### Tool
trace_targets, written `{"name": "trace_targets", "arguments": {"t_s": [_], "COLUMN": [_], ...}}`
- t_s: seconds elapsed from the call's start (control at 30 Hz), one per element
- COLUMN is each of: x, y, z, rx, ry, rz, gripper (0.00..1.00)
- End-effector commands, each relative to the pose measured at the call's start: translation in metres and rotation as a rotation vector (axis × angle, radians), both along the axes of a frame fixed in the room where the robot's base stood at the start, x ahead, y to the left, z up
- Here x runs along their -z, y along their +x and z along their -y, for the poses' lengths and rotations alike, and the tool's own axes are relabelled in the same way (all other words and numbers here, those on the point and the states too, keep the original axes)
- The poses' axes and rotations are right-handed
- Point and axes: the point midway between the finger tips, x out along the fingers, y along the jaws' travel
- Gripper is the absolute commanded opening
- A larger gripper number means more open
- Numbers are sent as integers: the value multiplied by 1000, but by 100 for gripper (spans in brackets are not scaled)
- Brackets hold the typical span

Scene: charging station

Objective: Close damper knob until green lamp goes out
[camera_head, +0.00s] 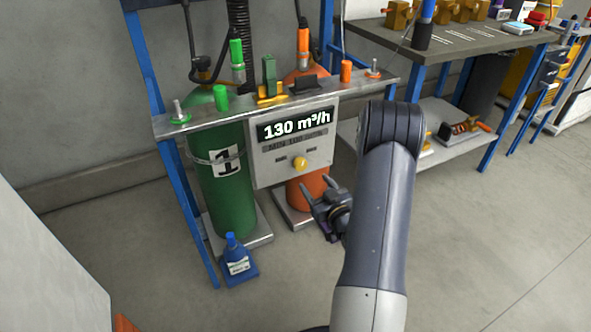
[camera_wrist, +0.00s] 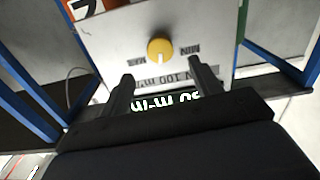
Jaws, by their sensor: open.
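The yellow damper knob (camera_head: 300,163) is on the light grey panel (camera_head: 262,174) below a display (camera_head: 296,123) reading 130 m³/h. In the wrist view, which is upside down, the knob (camera_wrist: 160,49) has a pale mark pointing down toward the display, between MIN and MAX labels. My gripper (camera_head: 312,201) is open and empty, lower right of the knob in the head view. In the wrist view, my fingertips (camera_wrist: 160,72) lie either side of the knob's line and apart from it. I cannot pick out a lit green lamp.
A green cylinder (camera_head: 224,180) marked 1 and an orange cylinder (camera_head: 310,190) stand behind the panel. A metal shelf (camera_head: 330,95) with fittings is above it. A blue bottle (camera_head: 235,254) stands on the floor at left. A workbench (camera_head: 440,43) is at right. Open floor lies in front.

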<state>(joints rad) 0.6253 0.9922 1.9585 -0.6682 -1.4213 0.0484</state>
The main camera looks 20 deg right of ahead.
Motion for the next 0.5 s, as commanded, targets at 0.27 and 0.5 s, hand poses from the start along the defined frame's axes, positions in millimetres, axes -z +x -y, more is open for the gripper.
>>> {"name": "trace_targets", "arguments": {"t_s": [0.27, 0.5], "x": [1, 1], "y": [54, 81], "z": [-3, -4], "rx": [-3, -1], "ry": [-2, -1], "rz": [2, 0], "gripper": [60, 60]}}
